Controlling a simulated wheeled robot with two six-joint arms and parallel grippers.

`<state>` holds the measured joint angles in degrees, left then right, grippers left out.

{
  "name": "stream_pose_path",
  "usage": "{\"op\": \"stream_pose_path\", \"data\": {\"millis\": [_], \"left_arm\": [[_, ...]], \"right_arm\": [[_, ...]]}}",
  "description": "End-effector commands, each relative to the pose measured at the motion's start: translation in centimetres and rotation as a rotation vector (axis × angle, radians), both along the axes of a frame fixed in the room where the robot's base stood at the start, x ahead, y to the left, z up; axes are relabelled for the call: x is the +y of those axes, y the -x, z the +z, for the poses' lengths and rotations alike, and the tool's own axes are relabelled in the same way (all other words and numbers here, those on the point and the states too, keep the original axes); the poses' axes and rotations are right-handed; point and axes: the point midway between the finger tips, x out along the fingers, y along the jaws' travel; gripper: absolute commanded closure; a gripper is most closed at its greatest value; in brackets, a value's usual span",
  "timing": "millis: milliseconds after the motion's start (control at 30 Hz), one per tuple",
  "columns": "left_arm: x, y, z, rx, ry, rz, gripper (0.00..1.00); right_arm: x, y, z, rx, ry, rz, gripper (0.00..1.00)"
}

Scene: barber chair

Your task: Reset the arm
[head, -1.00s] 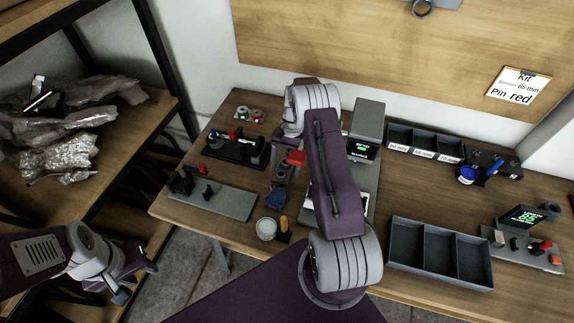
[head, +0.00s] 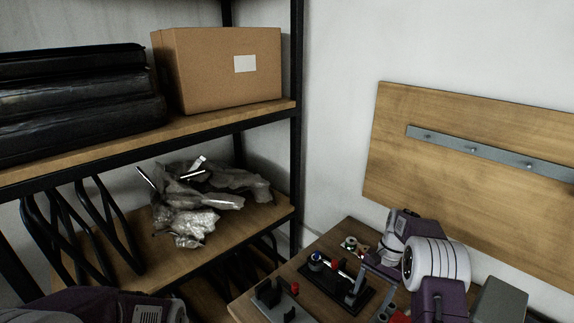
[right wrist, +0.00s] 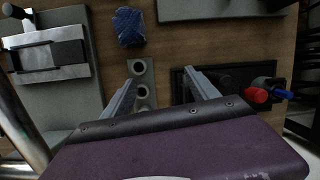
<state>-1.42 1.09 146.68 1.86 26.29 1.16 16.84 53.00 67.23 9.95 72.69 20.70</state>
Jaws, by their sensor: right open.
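My right arm reaches in from the lower right of the head view over the workbench (head: 325,306). Its gripper (head: 376,266) is partly hidden by the wrist there. In the right wrist view the right gripper (right wrist: 163,76) is open, its two fingers apart with nothing held between them. A small grey block with round holes (right wrist: 142,84) lies below, by the left finger. A black fixture (right wrist: 232,82) with a red part lies by the right finger. My left arm's purple link shows at the bottom left of the head view. Its gripper is out of view.
A dark blue piece (right wrist: 128,27) and a grey fixture with a black part (right wrist: 48,62) lie nearby. Shelves stand left, with a cardboard box (head: 222,72), black cases (head: 75,100) and plastic-wrapped parts (head: 205,200). A wooden wall board (head: 450,170) is behind the bench.

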Motion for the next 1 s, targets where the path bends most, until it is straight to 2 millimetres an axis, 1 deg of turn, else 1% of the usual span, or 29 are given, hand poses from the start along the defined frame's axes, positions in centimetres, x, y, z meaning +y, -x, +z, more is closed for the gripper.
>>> {"op": "stream_pose_path", "data": {"millis": [33, 100, 167, 200, 267, 300, 333, 400, 467, 500, 600, 633, 700, 733, 1000], "left_arm": [[0.0, 0.0, 0.0, 0.0, 0.0, 0.0, 0.64], [0.0, 0.0, 0.0, 0.0, 0.0, 0.0, 0.64], [0.0, 0.0, 0.0, 0.0, 0.0, 0.0, 0.64], [0.0, 0.0, 0.0, 0.0, 0.0, 0.0, 0.64], [0.0, 0.0, 0.0, 0.0, 0.0, 0.0, 0.64], [0.0, 0.0, 0.0, 0.0, 0.0, 0.0, 0.64], [0.0, 0.0, 0.0, 0.0, 0.0, 0.0, 0.64], [0.0, 0.0, 0.0, 0.0, 0.0, 0.0, 0.64], [0.0, 0.0, 0.0, 0.0, 0.0, 0.0, 0.64], [0.0, 0.0, 0.0, 0.0, 0.0, 0.0, 0.64], [0.0, 0.0, 0.0, 0.0, 0.0, 0.0, 0.64], [0.0, 0.0, 0.0, 0.0, 0.0, 0.0, 0.64], [0.0, 0.0, 0.0, 0.0, 0.0, 0.0, 0.64], [0.0, 0.0, 0.0, 0.0, 0.0, 0.0, 0.64], [0.0, 0.0, 0.0, 0.0, 0.0, 0.0, 0.64]], "right_arm": [[2.1, 0.6, 2.8, -0.024, 0.013, 0.048, 0.31], [4.5, 2.2, 5.4, -0.055, 0.033, 0.112, 0.31], [6.4, 4.1, 7.1, -0.092, 0.052, 0.178, 0.31], [7.6, 5.7, 8.0, -0.12, 0.065, 0.226, 0.31], [8.9, 8.4, 8.6, -0.159, 0.085, 0.304, 0.31], [9.6, 10.4, 8.7, -0.186, 0.098, 0.355, 0.31], [10.0, 11.7, 8.5, -0.203, 0.107, 0.391, 0.31], [10.4, 14.8, 7.8, -0.237, 0.124, 0.469, 0.31], [10.3, 17.2, 6.8, -0.257, 0.137, 0.525, 0.31], [10.1, 18.6, 5.9, -0.264, 0.144, 0.557, 0.31], [9.7, 21.2, 3.8, -0.265, 0.152, 0.625, 0.31], [9.6, 21.3, 3.4, -0.279, 0.158, 0.645, 0.31], [9.5, 20.0, 3.5, -0.33, 0.174, 0.675, 0.31], [9.5, 19.7, 3.5, -0.341, 0.178, 0.683, 0.31], [9.5, 19.7, 3.5, -0.341, 0.177, 0.69, 0.31]]}}
